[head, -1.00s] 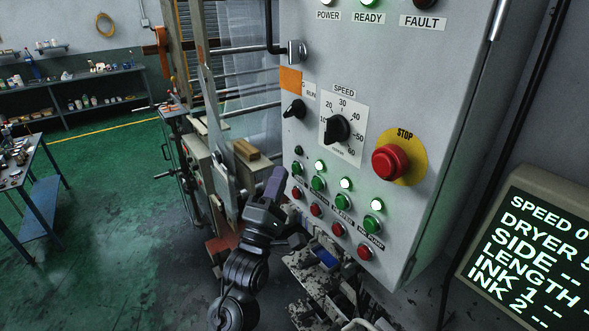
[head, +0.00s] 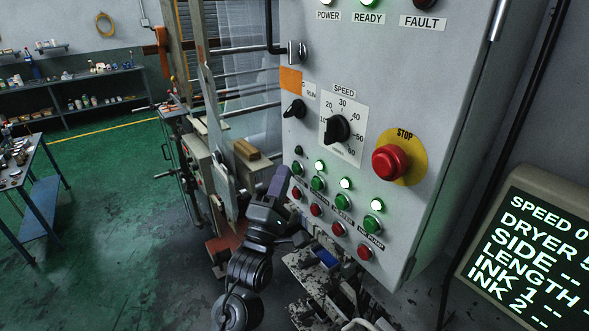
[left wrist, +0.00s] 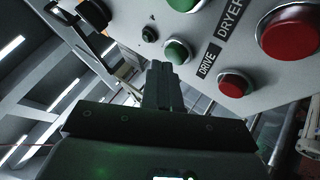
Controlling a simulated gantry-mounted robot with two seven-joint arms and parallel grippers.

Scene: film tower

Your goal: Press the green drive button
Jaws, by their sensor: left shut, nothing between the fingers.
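The green drive button (head: 297,168) is the leftmost green button in the lower rows of the grey control panel. In the left wrist view the green drive button (left wrist: 178,51) is beside the DRIVE label (left wrist: 208,63). My left gripper (head: 281,174) is shut and empty, just left of this button and slightly lower. In the left wrist view its fingertips (left wrist: 160,68) are close to the button's lower left edge. I cannot tell whether they touch it. The button's lamp is not seen lit. My right gripper is not in view.
The red button (head: 296,193) is just below the drive button. More green and red buttons run to the right, with lit lamps above some greens. A red STOP button (head: 390,161) and speed dial (head: 337,128) sit higher. A screen (head: 535,245) reads SPEED 0.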

